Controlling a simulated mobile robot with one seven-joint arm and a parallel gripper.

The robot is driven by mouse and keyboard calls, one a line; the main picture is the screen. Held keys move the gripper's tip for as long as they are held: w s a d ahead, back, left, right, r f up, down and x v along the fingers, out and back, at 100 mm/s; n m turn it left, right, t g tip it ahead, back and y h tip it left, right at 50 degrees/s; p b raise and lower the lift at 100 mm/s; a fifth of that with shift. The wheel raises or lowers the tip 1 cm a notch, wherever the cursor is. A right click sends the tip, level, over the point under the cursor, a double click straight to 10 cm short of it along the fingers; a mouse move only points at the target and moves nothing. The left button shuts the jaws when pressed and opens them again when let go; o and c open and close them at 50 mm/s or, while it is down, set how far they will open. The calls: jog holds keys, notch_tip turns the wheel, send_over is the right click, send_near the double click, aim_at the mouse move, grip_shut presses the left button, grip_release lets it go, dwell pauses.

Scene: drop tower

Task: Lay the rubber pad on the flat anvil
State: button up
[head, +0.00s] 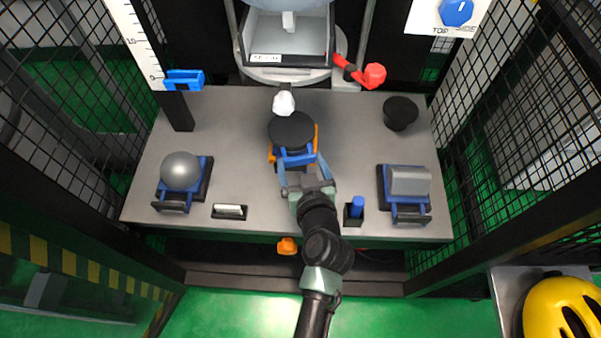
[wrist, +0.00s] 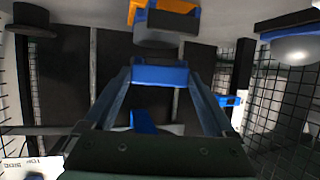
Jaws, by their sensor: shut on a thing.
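My gripper (head: 300,172) is shut on a blue tab (head: 297,158) at the near side of a dark round disc (head: 291,131), which I take as the rubber pad. In the head view the disc covers most of what lies under it. The wrist view is upside down and shows the blue tab (wrist: 165,74) between my fingers. Beyond it is a grey cylinder, the likely flat anvil (wrist: 158,38), with an orange mount (wrist: 187,5). A gap shows between tab and cylinder, so the pad appears held above it; its own face is hidden there.
A domed anvil (head: 181,170) stands left and a kerb-shaped anvil (head: 409,180) right. A small blue post (head: 357,206) stands close right of my arm. A red handle (head: 374,75) and the tower carriage (head: 288,45) are behind.

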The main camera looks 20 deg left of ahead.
jog(key=shift+w+a+f+b, duration=0.25)
jog(key=shift+w+f+b, duration=0.4)
jog(key=shift+w+b, duration=0.2)
jog(key=shift+w+a+f+b, duration=0.25)
jog(key=shift+w+f+b, duration=0.45)
jog(key=shift+w, duration=0.2)
jog(key=o, duration=1.5)
jog(key=shift+s+f, duration=0.1)
jog(key=shift+f, duration=0.1)
jog(key=p+v, duration=0.2)
jog(key=v, duration=1.1)
jog(key=shift+d, duration=0.1)
